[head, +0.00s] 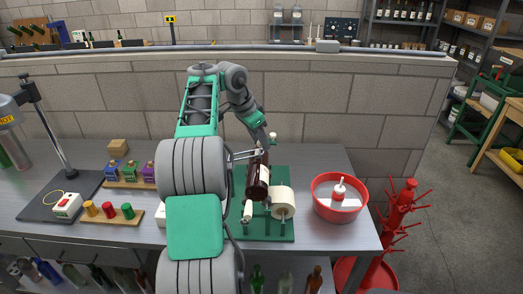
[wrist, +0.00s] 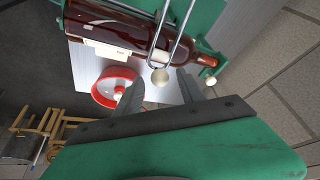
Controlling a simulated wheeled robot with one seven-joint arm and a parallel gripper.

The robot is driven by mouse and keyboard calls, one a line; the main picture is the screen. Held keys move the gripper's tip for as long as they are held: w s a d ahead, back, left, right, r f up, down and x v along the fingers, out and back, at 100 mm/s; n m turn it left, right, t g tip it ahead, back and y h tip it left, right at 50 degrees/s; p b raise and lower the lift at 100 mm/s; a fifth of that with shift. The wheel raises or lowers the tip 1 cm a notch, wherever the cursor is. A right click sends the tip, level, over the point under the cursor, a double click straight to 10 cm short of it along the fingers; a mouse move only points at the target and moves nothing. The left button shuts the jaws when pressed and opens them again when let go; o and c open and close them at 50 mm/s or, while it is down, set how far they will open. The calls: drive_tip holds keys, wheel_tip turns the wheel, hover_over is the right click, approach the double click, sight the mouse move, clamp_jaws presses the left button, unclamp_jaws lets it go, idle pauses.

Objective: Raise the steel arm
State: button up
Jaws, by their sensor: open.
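A green labelling stand (head: 285,229) on the bench holds a dark red-brown bottle (head: 258,183) lying on its side, with a pale label roll (head: 283,202) beside it. The steel arm (wrist: 178,32) is a bent rod loop lying across the bottle in the wrist view, with a pale ball knob (wrist: 160,76) at its end. The knob seems to show in the head view (head: 272,136) too, close to my gripper. My gripper (wrist: 158,88) is open. The knob appears between and just beyond its fingertips; I cannot tell whether they touch. My arm hides part of the stand.
A red basin (head: 326,205) with a white bottle inside stands right of the stand. A red bottle tree (head: 398,215) stands beyond the bench's right end. Left are stampers on wooden trays (head: 108,215) and a post on a dark base (head: 57,150). A block wall is behind.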

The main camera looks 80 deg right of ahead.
drive_tip(key=x, duration=0.2)
drive_tip(key=shift+d+f, duration=0.1)
drive_tip(key=shift+f, duration=0.2)
clamp_jaws()
idle(1.2)
